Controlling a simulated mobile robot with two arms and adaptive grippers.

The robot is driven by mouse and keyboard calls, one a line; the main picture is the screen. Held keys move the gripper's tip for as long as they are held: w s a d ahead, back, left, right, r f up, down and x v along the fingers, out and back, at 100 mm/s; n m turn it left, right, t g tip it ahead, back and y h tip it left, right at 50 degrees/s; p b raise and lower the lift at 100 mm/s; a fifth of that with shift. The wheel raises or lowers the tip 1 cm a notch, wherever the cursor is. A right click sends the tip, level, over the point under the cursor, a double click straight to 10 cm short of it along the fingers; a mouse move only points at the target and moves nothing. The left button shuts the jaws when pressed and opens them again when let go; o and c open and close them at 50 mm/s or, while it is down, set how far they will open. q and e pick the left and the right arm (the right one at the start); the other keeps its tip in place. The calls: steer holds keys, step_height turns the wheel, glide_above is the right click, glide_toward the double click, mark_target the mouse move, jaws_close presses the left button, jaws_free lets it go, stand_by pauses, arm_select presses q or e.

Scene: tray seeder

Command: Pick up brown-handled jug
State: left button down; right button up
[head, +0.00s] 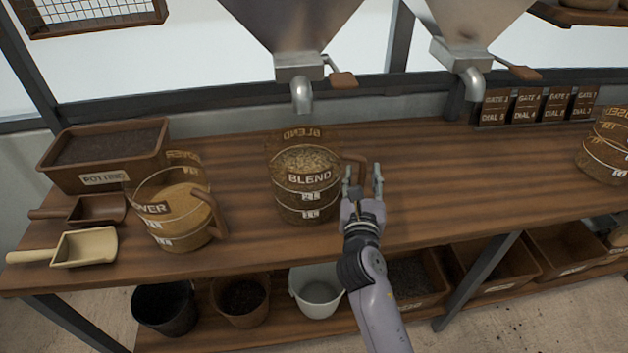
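A clear jug labelled BLEND (303,187) stands upright on the wooden bench, filled with grainy material. Its brown handle (359,161) sticks out to the right. My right gripper (362,178) is at that handle, fingers pointing away from me and spread apart. The handle shows just behind and between the fingertips; I cannot tell whether they touch it. Another brown-handled jug (172,212), its label ending in OWER, stands to the left. A third jug (605,150) is cut off at the right edge. My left gripper is not in view.
Metal hoppers with spouts (301,93) hang above the bench (450,180). A potting box (104,155) and two scoops (86,247) lie at the left. Labelled gate cards (527,105) stand at the back right. Pots and bins sit on a lower shelf. The bench right of my gripper is clear.

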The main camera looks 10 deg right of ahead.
steer(key=shift+w+d, duration=0.1)
steer(key=shift+w, duration=0.4)
jaws_close()
stand_by(0.7)
steer(key=shift+r, duration=0.15)
